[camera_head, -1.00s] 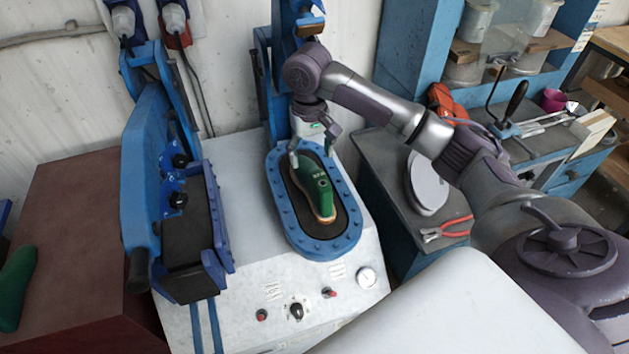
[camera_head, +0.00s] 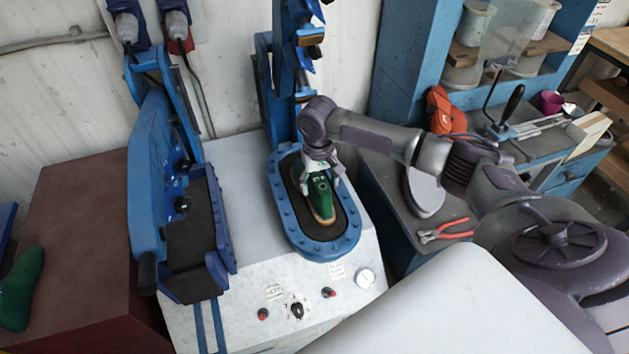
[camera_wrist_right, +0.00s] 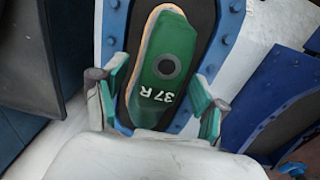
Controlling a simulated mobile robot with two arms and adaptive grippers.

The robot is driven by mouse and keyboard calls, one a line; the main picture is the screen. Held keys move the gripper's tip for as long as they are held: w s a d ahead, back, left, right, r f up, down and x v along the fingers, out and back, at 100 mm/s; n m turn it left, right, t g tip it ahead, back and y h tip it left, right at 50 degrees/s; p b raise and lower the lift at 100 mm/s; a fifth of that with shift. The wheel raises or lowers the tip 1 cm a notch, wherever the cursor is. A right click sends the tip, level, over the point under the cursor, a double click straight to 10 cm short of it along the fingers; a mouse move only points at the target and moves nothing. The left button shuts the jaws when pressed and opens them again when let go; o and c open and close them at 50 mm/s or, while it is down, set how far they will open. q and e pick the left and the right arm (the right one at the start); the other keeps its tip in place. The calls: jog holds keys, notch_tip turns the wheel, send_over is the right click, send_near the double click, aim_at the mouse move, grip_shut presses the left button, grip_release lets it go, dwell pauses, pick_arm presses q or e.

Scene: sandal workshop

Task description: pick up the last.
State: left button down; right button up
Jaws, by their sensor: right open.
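The green last (camera_head: 321,196) lies on the dark pad inside the blue oval press bed (camera_head: 333,248), with a tan sole edge under it. In the right wrist view the last (camera_wrist_right: 165,50) shows a round dark hole and the marking "37 R". My right gripper (camera_head: 322,178) is above the heel end of the last. In the right wrist view its two fingers (camera_wrist_right: 158,98) are apart, one on each side of the last near the marking. I cannot tell whether they touch it. My left gripper is not in view.
A second blue press (camera_head: 150,190) stands open at the left. Another green last (camera_head: 20,285) lies on the dark red surface (camera_head: 75,220). Red pliers (camera_head: 445,231) lie on the grey bench at the right. A dial and knobs (camera_head: 296,310) are on the press's front.

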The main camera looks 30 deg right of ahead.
jog(key=shift+f, duration=1.05)
jog(key=c, duration=1.1)
jog(key=shift+r, duration=0.1)
jog(key=shift+c, duration=0.6)
